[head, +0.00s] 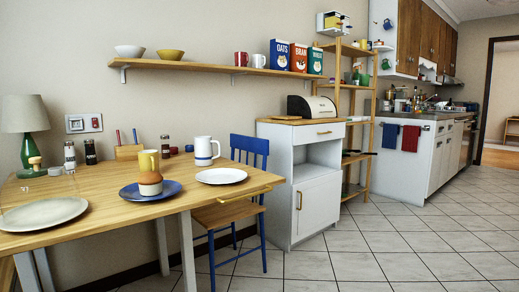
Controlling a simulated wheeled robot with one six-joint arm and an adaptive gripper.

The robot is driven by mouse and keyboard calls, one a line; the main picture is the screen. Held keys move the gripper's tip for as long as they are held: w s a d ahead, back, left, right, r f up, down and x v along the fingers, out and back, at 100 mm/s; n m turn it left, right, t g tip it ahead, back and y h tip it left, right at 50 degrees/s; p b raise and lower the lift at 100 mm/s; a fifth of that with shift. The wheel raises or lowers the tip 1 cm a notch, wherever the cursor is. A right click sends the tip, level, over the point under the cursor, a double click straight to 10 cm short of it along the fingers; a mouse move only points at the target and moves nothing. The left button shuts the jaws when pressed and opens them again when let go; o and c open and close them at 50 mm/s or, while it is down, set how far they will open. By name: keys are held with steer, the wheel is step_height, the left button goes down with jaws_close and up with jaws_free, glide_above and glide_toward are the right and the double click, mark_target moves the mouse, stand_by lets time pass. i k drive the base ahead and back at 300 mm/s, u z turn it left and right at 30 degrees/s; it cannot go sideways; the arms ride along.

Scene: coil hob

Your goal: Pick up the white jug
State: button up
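The white jug (204,151) stands upright on the wooden table (105,195), towards its back right. It has a blue band near its base and a handle on its right side. It stands just behind the white plate (221,176), whose near surface is clear. My gripper is not in view.
A blue plate (128,193) holding an egg cup (150,184) and a yellow mug (148,161) are left of the jug. A blue chair (250,150) stands at the table's right end. A wall shelf (200,68) hangs above. The tiled floor (400,245) at right is clear.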

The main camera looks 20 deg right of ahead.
mark_target(203, 150)
steer(key=z, duration=0.45)
steer(key=i, duration=1.25)
steer(key=z, duration=0.15)
